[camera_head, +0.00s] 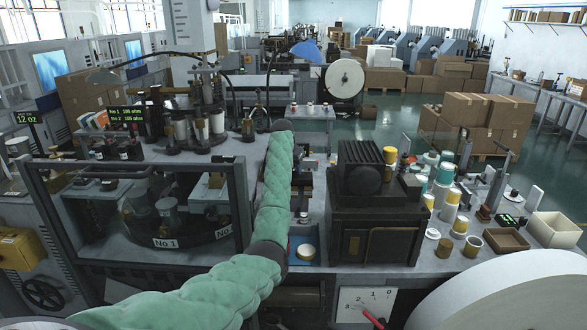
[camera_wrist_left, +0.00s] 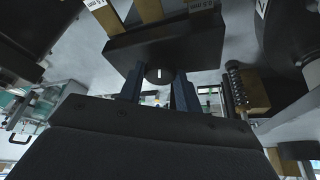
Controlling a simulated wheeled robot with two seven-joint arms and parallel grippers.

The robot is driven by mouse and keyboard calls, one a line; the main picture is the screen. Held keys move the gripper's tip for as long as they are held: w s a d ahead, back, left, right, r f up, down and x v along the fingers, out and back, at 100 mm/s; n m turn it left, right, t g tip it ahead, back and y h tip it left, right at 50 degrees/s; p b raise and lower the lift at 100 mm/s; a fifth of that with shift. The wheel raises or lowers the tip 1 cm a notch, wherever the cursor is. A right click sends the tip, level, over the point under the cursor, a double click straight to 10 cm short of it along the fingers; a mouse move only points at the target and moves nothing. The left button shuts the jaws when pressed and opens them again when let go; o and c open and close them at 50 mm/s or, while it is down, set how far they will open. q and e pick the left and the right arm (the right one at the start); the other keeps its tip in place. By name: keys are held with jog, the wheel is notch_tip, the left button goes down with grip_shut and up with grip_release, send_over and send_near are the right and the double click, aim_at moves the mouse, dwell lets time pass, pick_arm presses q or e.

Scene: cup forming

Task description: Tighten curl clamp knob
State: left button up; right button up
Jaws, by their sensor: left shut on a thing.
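The black round knob (camera_wrist_left: 159,75) with a white line on it shows in the left wrist view, under a dark block (camera_wrist_left: 165,38). The white line stands nearly upright. My left gripper (camera_wrist_left: 158,84) has its two dark fingers on either side of the knob and is shut on it. In the head view my green-sleeved left arm reaches from the bottom left to the middle of the machine bench. The knob and the fingers cannot be made out there. My right gripper is in neither view.
A glass-fronted guard (camera_head: 150,215) stands left of my arm and a black machine housing (camera_head: 375,215) right of it. Cups and an open box (camera_head: 555,230) stand at the right. A spring (camera_wrist_left: 236,85) sits right of the fingers.

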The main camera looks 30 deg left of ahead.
pick_arm(q)
jog(key=shift+r, duration=0.25)
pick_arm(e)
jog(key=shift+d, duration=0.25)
pick_arm(q)
jog(key=o, duration=1)
jog(key=shift+f, duration=0.1)
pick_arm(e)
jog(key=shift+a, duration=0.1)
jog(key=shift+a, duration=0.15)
pick_arm(q)
jog(key=shift+s+r+b, duration=0.2)
jog(key=shift+r+b, duration=0.15)
jog(key=shift+b, duration=0.1)
jog(key=b+v, duration=0.3)
jog(key=v, duration=0.4)
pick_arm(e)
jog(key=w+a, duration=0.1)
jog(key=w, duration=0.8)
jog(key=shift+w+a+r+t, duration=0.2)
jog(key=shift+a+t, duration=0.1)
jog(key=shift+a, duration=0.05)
pick_arm(q)
jog(key=shift+f, duration=0.1)
